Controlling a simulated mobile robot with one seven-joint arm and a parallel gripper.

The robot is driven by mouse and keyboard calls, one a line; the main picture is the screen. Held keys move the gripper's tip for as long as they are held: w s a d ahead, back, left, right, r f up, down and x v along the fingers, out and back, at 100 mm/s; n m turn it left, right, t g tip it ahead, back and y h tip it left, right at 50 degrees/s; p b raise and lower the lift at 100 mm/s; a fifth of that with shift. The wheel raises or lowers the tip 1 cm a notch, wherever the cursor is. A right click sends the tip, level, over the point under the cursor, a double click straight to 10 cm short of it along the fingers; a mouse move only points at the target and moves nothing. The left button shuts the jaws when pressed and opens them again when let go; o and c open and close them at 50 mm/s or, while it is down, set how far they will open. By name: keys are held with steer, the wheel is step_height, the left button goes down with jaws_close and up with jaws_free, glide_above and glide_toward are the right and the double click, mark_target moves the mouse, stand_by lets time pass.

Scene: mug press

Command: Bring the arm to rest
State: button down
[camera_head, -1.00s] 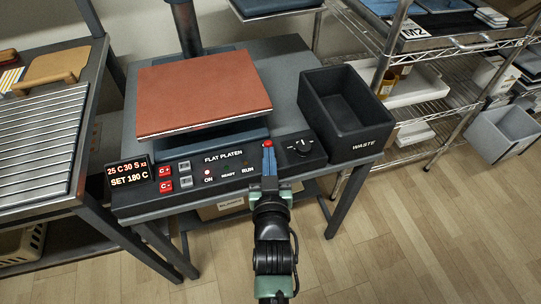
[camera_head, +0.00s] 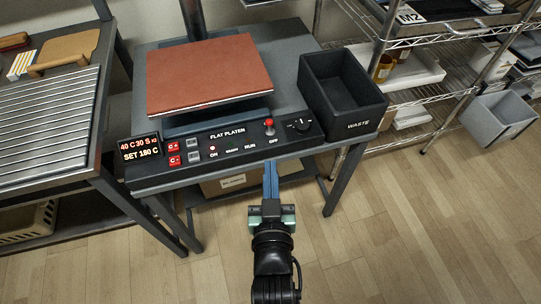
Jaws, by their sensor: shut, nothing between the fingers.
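My gripper (camera_head: 271,180) has blue fingers, which are shut with nothing between them. It is in front of the press table's front edge, below the panel and apart from it. My black arm comes up from the bottom of the picture. The flat platen press (camera_head: 228,135) has a front panel with a red-topped toggle lever (camera_head: 269,127) at OFF, a black knob and red C+ and C- buttons. A red lamp glows above ON. The display (camera_head: 141,147) reads 40 C, 30 S x2, SET 180 C. A reddish-brown pad (camera_head: 209,75) lies on the press.
A black WASTE bin (camera_head: 343,95) stands right of the press. A slatted metal bench (camera_head: 40,110) is at left. A wire shelf rack (camera_head: 440,50) is at the back right, with a grey bin (camera_head: 497,117) beside it. The wooden floor (camera_head: 410,220) at lower right is clear.

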steer(key=shift+s+r, duration=0.15)
steer(key=shift+s, duration=0.25)
stand_by(0.3)
steer(key=w+r+m+t, duration=0.1)
steer(key=w+r+t, duration=0.2)
steer(key=r, duration=1.1)
steer(key=w+r+t, duration=0.2)
steer(key=w+r, duration=0.1)
steer(key=r, duration=1.2)
steer(key=s+d+r+t, duration=0.1)
steer(key=s+r+t, duration=0.35)
steer(key=r, duration=0.85)
steer(key=s+r+t, duration=0.2)
steer(key=s+r, duration=0.6)
steer(key=r, duration=0.5)
step_height(320, 180, up, 19)
steer(key=w+p, duration=0.1)
steer(key=p, duration=1.9)
steer(key=shift+g+h, duration=0.35)
steer(key=shift+h, duration=0.05)
